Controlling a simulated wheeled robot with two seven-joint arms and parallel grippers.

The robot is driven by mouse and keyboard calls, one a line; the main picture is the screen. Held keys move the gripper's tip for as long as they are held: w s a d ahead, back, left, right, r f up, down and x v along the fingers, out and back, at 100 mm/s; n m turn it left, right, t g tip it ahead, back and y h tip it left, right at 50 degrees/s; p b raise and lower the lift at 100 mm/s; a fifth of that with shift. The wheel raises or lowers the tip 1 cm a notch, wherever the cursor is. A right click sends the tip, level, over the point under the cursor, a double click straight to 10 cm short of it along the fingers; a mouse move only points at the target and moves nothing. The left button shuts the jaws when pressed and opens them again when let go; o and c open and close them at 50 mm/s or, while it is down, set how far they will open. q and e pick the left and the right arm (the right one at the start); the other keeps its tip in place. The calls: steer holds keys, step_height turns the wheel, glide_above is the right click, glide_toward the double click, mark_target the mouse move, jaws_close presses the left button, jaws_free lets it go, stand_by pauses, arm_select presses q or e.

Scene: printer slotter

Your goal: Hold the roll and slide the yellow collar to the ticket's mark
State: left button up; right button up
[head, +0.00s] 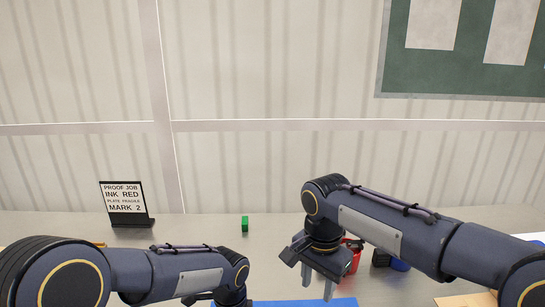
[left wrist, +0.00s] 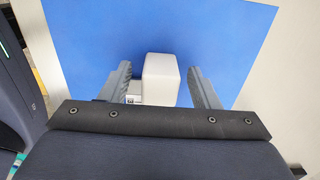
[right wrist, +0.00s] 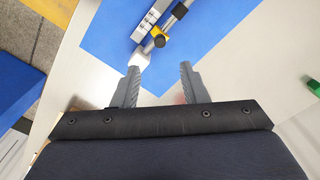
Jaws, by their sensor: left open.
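The ticket (head: 124,197) stands upright at the left of the table in the head view and reads "MARK 2". The yellow collar (right wrist: 158,33) shows at the top of the right wrist view, beside a grey marked bar (right wrist: 146,22) and dark rod parts. My right gripper (right wrist: 160,68) is open and empty; the collar lies beyond its fingertips. It also shows in the head view (head: 317,278). My left gripper (left wrist: 160,68) is open, its fingers either side of a white block-like end (left wrist: 161,82). I cannot tell whether this is the roll. The fingers appear apart from it.
A blue mat (left wrist: 225,30) lies under the device. A green block (head: 245,224) sits at the back of the table. A red object (head: 354,256) and dark and blue items (head: 398,265) are partly hidden by my right arm. Table space between ticket and green block is clear.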

arm_select(q)
steer(key=shift+r, duration=0.1)
step_height(320, 180, up, 11)
steer(key=s+a+r+n+t+h, duration=0.2)
steer(key=s+a+r+n+h, duration=0.15)
steer(key=s+a+n, duration=0.6)
arm_select(e)
steer(key=s+d+n+t+y, duration=0.2)
steer(key=s+d+n+y, duration=0.1)
steer(key=s+d, duration=0.65)
arm_select(q)
steer(key=s+a+f+n+t, duration=0.3)
steer(key=s+n, duration=0.7)
steer(key=s, duration=0.1)
steer(key=shift+s+a+f+t, duration=0.2)
steer(key=shift+s+t, duration=0.1)
steer(key=shift+s, duration=0.1)
arm_select(e)
steer(key=s+f+n+t, duration=0.3)
steer(key=s+f+n, duration=0.1)
steer(key=s, duration=0.7)
steer(key=shift+s+d+f+t+y, duration=0.3)
steer(key=shift+s+d+y, duration=0.1)
steer(key=shift+d, duration=0.05)
